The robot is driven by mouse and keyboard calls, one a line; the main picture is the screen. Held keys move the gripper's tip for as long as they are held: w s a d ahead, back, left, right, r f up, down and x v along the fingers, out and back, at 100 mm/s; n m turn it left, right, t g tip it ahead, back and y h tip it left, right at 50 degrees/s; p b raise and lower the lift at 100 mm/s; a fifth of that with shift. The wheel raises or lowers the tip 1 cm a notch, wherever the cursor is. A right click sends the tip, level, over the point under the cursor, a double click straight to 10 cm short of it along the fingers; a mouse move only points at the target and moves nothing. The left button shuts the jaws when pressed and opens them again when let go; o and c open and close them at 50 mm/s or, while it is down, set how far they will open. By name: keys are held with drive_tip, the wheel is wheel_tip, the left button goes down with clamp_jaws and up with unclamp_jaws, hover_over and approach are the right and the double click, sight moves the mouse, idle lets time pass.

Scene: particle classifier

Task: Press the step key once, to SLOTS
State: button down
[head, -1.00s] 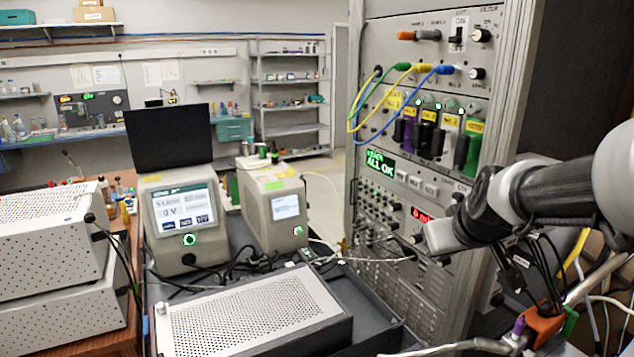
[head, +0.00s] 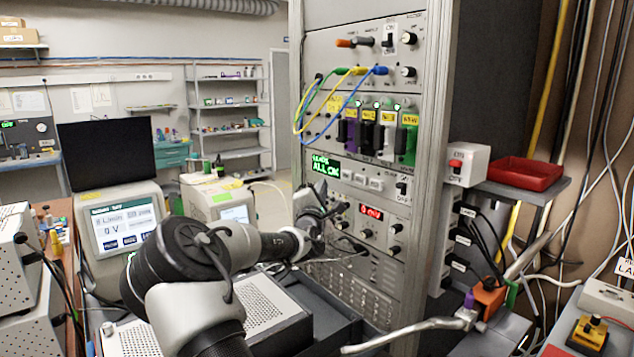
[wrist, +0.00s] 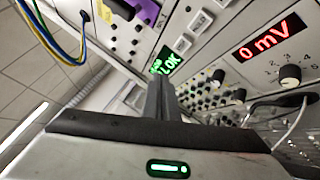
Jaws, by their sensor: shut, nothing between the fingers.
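The green display (head: 326,167) on the rack reads "ALL OK"; it also shows in the wrist view (wrist: 166,63), partly behind my fingertips. A row of small pale keys (head: 360,179) sits right of it, and the keys also show in the wrist view (wrist: 198,22). Their labels are too small to tell which is the step key. My gripper (wrist: 160,84) is shut and empty, its fingers pointing toward the panel near the display. I cannot tell whether the tips touch the panel. In the head view my gripper is partly hidden by my wrist.
A red "0 mV" readout (head: 370,212) and knobs lie below the keys. Coloured cables (head: 340,95) loop above the display, over a row of labelled modules (head: 375,135). A perforated metal box (head: 262,305) lies below my arm. A red tray (head: 525,173) stands right of the rack.

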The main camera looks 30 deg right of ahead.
sight(347, 175)
drive_tip(key=shift+w+a+r+n+t, duration=0.25)
drive_tip(key=shift+w+a+n+t, duration=0.4)
drive_tip(key=shift+a, duration=0.2)
drive_tip(key=shift+d, duration=0.1)
drive_tip(key=d+p, duration=0.2)
drive_tip(key=d, duration=0.6)
drive_tip(key=shift+w+d, duration=0.3)
drive_tip(key=shift+w, duration=0.1)
idle(0.4)
drive_tip(key=shift+d+f+b, duration=0.15)
drive_tip(key=shift+b, duration=0.2)
idle(0.7)
